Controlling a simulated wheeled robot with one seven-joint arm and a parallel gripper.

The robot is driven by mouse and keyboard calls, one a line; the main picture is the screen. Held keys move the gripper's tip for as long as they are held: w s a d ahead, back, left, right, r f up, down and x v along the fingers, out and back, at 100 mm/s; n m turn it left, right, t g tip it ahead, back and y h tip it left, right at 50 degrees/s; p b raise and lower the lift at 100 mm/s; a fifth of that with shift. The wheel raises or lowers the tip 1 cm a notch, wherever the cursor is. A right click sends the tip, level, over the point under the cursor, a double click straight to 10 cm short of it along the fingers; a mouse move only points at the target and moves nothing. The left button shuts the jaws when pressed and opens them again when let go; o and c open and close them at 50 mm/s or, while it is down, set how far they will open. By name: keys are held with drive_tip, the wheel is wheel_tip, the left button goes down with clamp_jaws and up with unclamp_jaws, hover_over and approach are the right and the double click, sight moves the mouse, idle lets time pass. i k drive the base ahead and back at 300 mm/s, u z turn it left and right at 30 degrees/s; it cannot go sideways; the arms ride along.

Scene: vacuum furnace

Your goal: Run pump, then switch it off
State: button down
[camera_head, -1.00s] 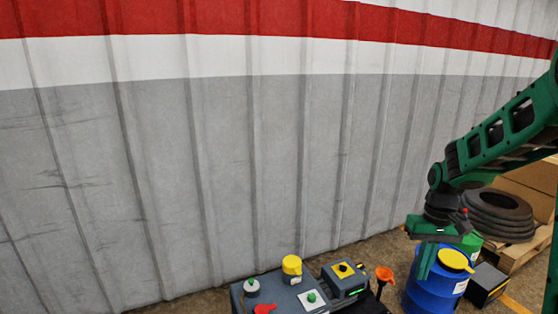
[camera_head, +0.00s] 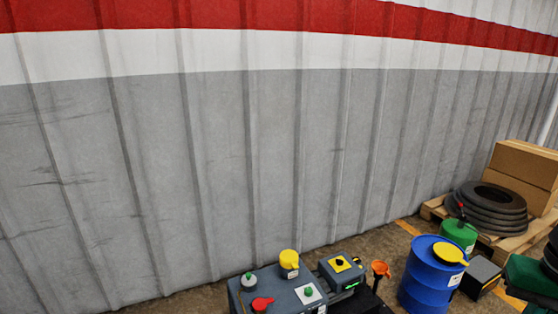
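A grey machine (camera_head: 285,281) stands at the bottom of the head view, cut off by the lower edge. On its top are a red handle (camera_head: 262,304), a green button (camera_head: 308,291) on a white plate, a green-topped white part (camera_head: 248,283) and a yellow-capped part (camera_head: 289,263). A smaller grey control box (camera_head: 344,274) stands to its right, with a yellow plate bearing a black knob (camera_head: 339,261) and a lit green strip on its front. I cannot tell which of these is the pump switch. My gripper is out of view; only green and black parts of my arm show at the lower right.
An orange funnel-like part (camera_head: 380,269) stands right of the control box. Further right are a blue drum (camera_head: 427,283) with a yellow top, a green can (camera_head: 458,236), a dark box (camera_head: 480,277), and a pallet (camera_head: 507,246) with tires and cartons. A corrugated wall (camera_head: 240,160) runs behind.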

sight(339, 263)
drive_tip(key=k, duration=1.15)
drive_tip(key=z, duration=0.4)
drive_tip(key=i, duration=1.6)
drive_tip(key=u, duration=0.55)
drive_tip(key=i, duration=0.45)
drive_tip(key=u, duration=0.25)
